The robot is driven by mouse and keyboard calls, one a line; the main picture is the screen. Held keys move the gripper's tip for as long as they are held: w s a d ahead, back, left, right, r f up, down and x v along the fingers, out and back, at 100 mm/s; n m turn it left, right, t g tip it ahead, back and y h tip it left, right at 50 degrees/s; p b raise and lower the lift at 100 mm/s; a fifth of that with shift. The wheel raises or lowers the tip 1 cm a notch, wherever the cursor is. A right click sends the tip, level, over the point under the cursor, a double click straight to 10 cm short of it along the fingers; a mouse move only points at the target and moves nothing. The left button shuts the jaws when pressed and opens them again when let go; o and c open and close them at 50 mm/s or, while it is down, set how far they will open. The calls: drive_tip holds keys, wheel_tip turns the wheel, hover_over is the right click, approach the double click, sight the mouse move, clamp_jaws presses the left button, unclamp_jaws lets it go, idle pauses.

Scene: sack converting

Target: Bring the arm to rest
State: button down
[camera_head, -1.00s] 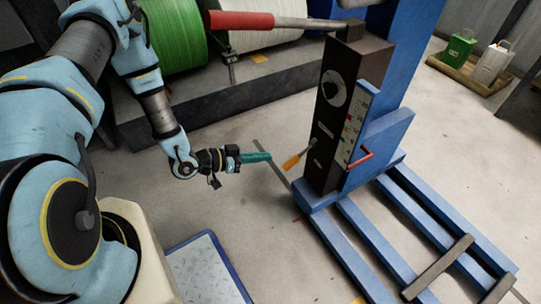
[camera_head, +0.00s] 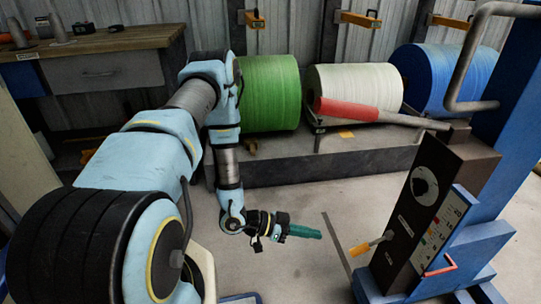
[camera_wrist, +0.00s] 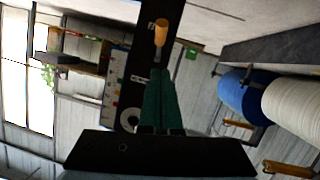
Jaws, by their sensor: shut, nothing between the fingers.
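My arm reaches forward from the left of the head view and bends down at the elbow. My gripper (camera_head: 306,233) has green fingers and points right, above the bare floor. The fingers are shut with nothing between them, and they also show in the wrist view (camera_wrist: 160,85). A dark control column (camera_head: 433,205) on a blue frame stands to the right of the gripper. An orange-handled lever (camera_head: 360,249) sticks out from the column's lower left side. In the head view, a gap separates the fingertips from the lever.
Green (camera_head: 269,92), white (camera_head: 354,90) and blue (camera_head: 443,78) rolls lie on a dark plinth at the back. A red-handled bar (camera_head: 347,109) extends left from the column top. A workbench (camera_head: 105,48) stands at the back left. Floor between the plinth and gripper is clear.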

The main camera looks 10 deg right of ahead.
drive_tip(key=w+a+r+n+t+y, duration=0.2)
drive_tip(key=w+a+r+t+y, duration=0.15)
drive_tip(key=w, duration=0.45)
drive_tip(key=w+a+r+n+t+y, duration=0.2)
drive_tip(key=w+a+r+y, duration=0.1)
drive_tip(key=w+a, duration=0.3)
drive_tip(key=w+a+r+n+t+y, duration=0.1)
drive_tip(key=w+a+r+n+y, duration=0.15)
drive_tip(key=a+r, duration=0.3)
drive_tip(key=w+a+r+n+t+y, duration=0.1)
drive_tip(key=a+r+n+y, duration=0.2)
drive_tip(key=a+r, duration=0.3)
drive_tip(key=s+a+r+n+g+y, duration=0.2)
drive_tip(key=s+a+r+n+g, duration=0.1)
drive_tip(key=s+a+r+n, duration=0.65)
wheel_tip(320, 180, up, 27)
drive_tip(key=s+d+m+p, duration=0.1)
drive_tip(key=s+m+p, duration=0.1)
drive_tip(key=p, duration=2.4)
drive_tip(key=shift+s+r+p, duration=0.15)
drive_tip(key=shift+s+p, duration=0.05)
drive_tip(key=shift+p, duration=0.2)
drive_tip(key=shift+d, duration=0.15)
